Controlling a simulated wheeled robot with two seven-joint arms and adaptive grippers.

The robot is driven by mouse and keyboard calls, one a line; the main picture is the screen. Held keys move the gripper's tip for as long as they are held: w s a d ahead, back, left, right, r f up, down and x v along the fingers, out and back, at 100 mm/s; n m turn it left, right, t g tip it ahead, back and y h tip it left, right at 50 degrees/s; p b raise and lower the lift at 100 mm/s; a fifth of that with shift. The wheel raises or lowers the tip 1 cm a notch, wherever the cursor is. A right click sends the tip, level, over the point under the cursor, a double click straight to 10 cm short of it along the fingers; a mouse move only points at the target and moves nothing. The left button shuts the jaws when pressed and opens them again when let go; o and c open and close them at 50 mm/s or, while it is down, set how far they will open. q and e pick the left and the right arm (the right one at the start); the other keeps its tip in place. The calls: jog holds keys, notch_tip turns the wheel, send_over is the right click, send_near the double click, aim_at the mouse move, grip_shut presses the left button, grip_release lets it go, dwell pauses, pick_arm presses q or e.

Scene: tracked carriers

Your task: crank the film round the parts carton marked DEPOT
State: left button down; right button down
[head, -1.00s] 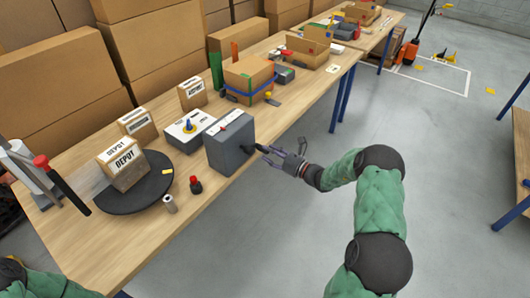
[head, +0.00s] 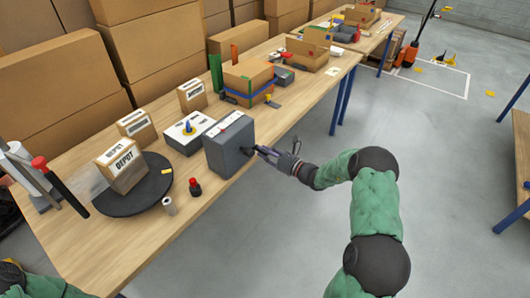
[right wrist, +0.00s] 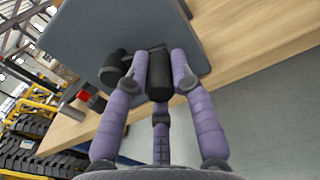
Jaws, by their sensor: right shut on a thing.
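The parts carton marked DEPOT (head: 122,168) stands on a round black turntable (head: 128,203) at the left of the bench. A pale upright roll (head: 22,158), which looks like the film, stands to its left; I cannot tell how the film runs to the carton. The grey crank box (head: 229,146) stands on the bench's front edge. My right gripper (head: 262,152) is at the box's right side, shut on the black crank handle (right wrist: 159,76), which sits between its purple fingers in the right wrist view. My left gripper is out of view; only part of my left arm shows.
A small red-and-black knob (head: 195,187) and a metal cylinder (head: 169,206) stand by the turntable. A white-topped box (head: 188,130) and other cartons fill the bench behind.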

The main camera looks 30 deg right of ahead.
jog(key=shift+d+r+n, duration=0.15)
jog(key=shift+r+n, duration=0.45)
jog(key=shift+n, duration=0.4)
jog(key=shift+r+n+b, duration=0.35)
jog(key=shift+r+n, duration=0.05)
jog(key=shift+n, duration=0.45)
jog(key=shift+r+n+b, duration=0.35)
jog(key=shift+r+n, duration=0.05)
jog(key=shift+n, duration=0.45)
jog(key=c, duration=1.1)
grip_release()
jog(key=shift+o, duration=0.2)
jog(key=shift+f, duration=0.1)
jog(key=shift+s+d, duration=0.15)
jog(key=shift+s, duration=0.35)
jog(key=v, duration=1.1)
